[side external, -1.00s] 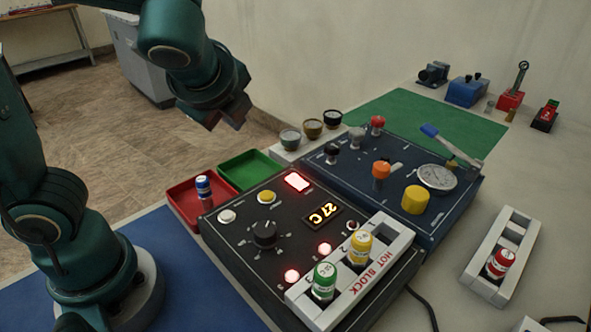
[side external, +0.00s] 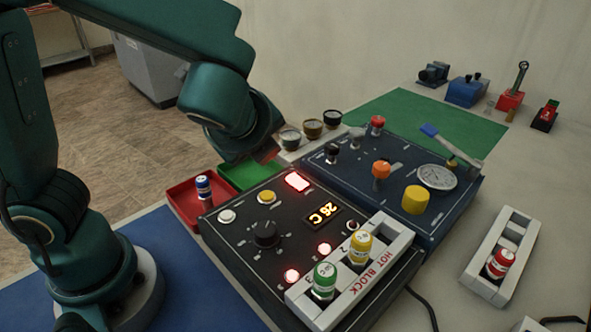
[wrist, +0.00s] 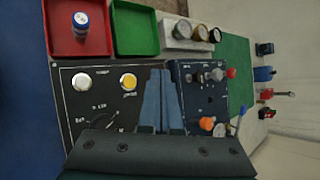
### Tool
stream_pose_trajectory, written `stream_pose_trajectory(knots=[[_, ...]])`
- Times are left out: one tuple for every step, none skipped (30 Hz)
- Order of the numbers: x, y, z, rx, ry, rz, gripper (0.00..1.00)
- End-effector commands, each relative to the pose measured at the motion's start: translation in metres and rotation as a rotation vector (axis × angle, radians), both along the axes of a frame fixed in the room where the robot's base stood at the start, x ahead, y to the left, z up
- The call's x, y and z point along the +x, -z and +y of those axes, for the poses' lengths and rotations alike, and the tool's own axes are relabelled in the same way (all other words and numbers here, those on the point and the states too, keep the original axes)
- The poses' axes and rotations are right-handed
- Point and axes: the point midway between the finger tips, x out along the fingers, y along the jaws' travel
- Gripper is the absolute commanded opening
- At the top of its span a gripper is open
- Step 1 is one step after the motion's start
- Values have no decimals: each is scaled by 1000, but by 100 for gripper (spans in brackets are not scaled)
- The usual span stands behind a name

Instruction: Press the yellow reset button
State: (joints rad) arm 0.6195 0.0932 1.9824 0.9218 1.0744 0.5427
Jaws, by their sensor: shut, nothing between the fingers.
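The yellow button (side external: 267,197) is a small round cap on the black control panel (side external: 232,240), right of a white button (side external: 227,216). It also shows in the wrist view (wrist: 128,81), uncovered, just left of my fingers. My gripper (side external: 268,153) is above the far edge of the panel, beyond the yellow button and apart from it. In the wrist view my gripper (wrist: 160,73) has its fingers together and empty. The fingers hide part of the panel to the right of the button, including the red lit area.
A red lit indicator (side external: 297,181) and a black dial (side external: 266,234) flank the button. Red (side external: 186,210) and green (side external: 240,174) trays lie behind the panel. A blue panel (side external: 340,190) stands right. The hot block (side external: 378,276) holds green-capped and yellow-capped vials.

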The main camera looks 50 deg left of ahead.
Motion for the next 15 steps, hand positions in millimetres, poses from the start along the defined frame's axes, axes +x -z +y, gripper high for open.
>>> stream_pose_trajectory(knots=[[-1, 8, 0, 3, 3, 6, 0], [-1, 12, 0, 4, 3, 8, 0], [-1, 18, 0, 5, 3, 7, 0], [-1, 22, 0, 5, 4, 6, 0], [-1, 27, 0, 5, 2, 6, 0], [-1, 32, 0, 4, 3, 6, 0], [-1, 36, 0, 5, 3, 7, 0], [-1, 40, 0, 4, 4, 7, 0], [-1, 45, 0, 3, 4, 6, 0], [-1, 48, 0, 3, 2, 6, 0], [-1, 51, 0, 4, 2, 5, 0], [-1, 55, 0, 2, 2, 4, 0], [-1, 57, 0, 2, 2, 4, 0], [-1, 60, 0, 2, 2, 4, 0], [-1, 62, 0, 2, 2, 4, 0]])
